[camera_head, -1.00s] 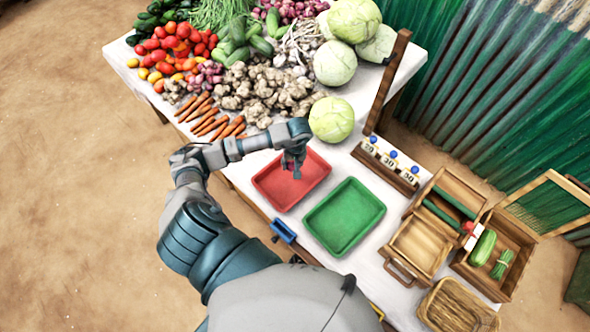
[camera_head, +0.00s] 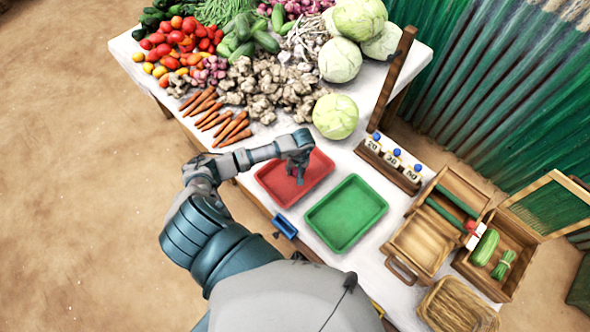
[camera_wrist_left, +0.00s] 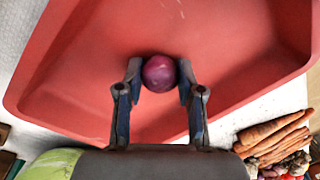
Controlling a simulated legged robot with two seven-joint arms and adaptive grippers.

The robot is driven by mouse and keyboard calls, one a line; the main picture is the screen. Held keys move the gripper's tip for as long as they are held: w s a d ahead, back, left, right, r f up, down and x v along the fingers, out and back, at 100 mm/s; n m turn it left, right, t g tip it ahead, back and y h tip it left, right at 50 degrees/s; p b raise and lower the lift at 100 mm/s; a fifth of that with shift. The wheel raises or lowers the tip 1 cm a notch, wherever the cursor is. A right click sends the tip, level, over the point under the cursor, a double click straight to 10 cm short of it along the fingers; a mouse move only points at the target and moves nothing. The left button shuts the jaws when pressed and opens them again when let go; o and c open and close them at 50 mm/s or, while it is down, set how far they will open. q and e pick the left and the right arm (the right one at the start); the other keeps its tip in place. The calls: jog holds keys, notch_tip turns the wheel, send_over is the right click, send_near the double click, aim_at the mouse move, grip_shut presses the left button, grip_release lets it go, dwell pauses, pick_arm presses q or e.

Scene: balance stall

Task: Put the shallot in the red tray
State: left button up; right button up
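The shallot (camera_wrist_left: 159,73) is a round purple bulb in the left wrist view, between the two fingertips of my left gripper (camera_wrist_left: 160,78). The fingers close on it from both sides. In the head view my left gripper (camera_head: 297,172) points down over the red tray (camera_head: 272,184), and the shallot cannot be made out there. The red tray's floor fills most of the left wrist view (camera_wrist_left: 230,60) behind the shallot. Whether the shallot touches the tray floor cannot be told.
A green tray (camera_head: 345,212) lies right of the red one. Carrots (camera_head: 215,118), ginger (camera_head: 265,85) and a cabbage (camera_head: 335,116) lie behind. A wooden stand with weights (camera_head: 392,160) and wooden boxes (camera_head: 420,243) are to the right.

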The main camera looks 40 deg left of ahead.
aim_at(295, 169)
pick_arm(q)
jog(key=o, duration=0.5)
jog(key=shift+c, duration=0.2)
pick_arm(e)
jog(key=shift+w, duration=0.3)
jog(key=shift+d, duration=0.15)
jog(key=shift+s+r, duration=0.1)
pick_arm(q)
jog(key=shift+r, duration=0.15)
jog(key=r, duration=0.3)
jog(key=shift+w, duration=0.2)
notch_tip(295, 169, up, 9)
jog(key=d, duration=0.1)
jog(key=shift+w, duration=0.2)
pick_arm(e)
jog(key=shift+w+a, duration=0.3)
jog(key=shift+w, duration=0.1)
